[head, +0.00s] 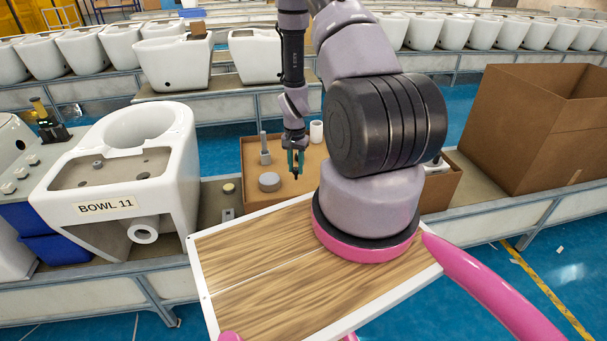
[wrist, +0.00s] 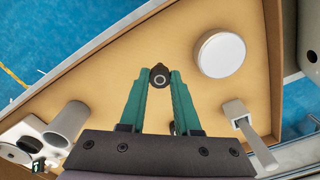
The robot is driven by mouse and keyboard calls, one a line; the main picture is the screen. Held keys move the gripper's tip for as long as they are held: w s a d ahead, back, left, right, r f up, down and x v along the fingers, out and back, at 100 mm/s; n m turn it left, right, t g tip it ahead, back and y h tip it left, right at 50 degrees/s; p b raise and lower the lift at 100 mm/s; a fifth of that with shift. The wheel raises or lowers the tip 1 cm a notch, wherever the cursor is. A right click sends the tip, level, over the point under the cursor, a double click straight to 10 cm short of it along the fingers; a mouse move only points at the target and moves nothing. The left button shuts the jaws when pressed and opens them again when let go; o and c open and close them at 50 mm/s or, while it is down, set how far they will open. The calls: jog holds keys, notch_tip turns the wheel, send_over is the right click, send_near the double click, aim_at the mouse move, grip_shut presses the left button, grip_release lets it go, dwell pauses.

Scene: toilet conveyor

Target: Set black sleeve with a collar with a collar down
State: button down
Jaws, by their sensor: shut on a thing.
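The black sleeve with a collar (wrist: 160,76) is a small dark round piece with a hole, seen end-on between the fingertips in the wrist view. My gripper (wrist: 159,82) has green fingers and is shut on it. In the head view my gripper (head: 295,170) points down over a cardboard box (head: 314,199). The sleeve is too small to make out clearly there. In the wrist view the box floor (wrist: 135,60) lies beneath the sleeve; the gap between them cannot be judged.
In the box stand a grey round disc (head: 269,182), a grey post-like part (head: 265,150) and a white cylinder (head: 316,131). BOWL 11 (head: 150,190) stands left of the box. A large open carton (head: 530,130) is at right. The middle of the box floor is clear.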

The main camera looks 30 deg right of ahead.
jog(key=shift+a+f, duration=0.1)
jog(key=shift+f, duration=2.05)
jog(key=c, duration=0.6)
grip_release()
jog(key=shift+f, duration=0.1)
notch_tip(320, 180, up, 12)
jog(key=shift+r, duration=0.2)
notch_tip(320, 180, up, 17)
jog(key=n+t, duration=0.1)
jog(key=t, duration=0.1)
send_over(295, 169)
jog(key=w+a, duration=0.1)
jog(key=a, duration=0.3)
jog(key=s+a+r+n+t, duration=0.1)
jog(key=s+r, duration=0.1)
jog(key=r, duration=0.4)
jog(key=s+a+r+n+t, duration=0.1)
jog(key=a+r, duration=0.1)
jog(key=r, duration=0.4)
jog(key=s+a+r+n+t, duration=0.1)
jog(key=s+a+r, duration=0.1)
jog(key=s+r, duration=0.3)
jog(key=s+a+r+n+t+y, duration=0.1)
jog(key=s+r, duration=0.4)
jog(key=s, duration=0.2)
jog(key=s+a+r+n+t+y, duration=0.1)
jog(key=s+a+r, duration=0.1)
jog(key=s+r, duration=0.4)
jog(key=shift+a+r, duration=0.1)
jog(key=shift+a, duration=0.25)
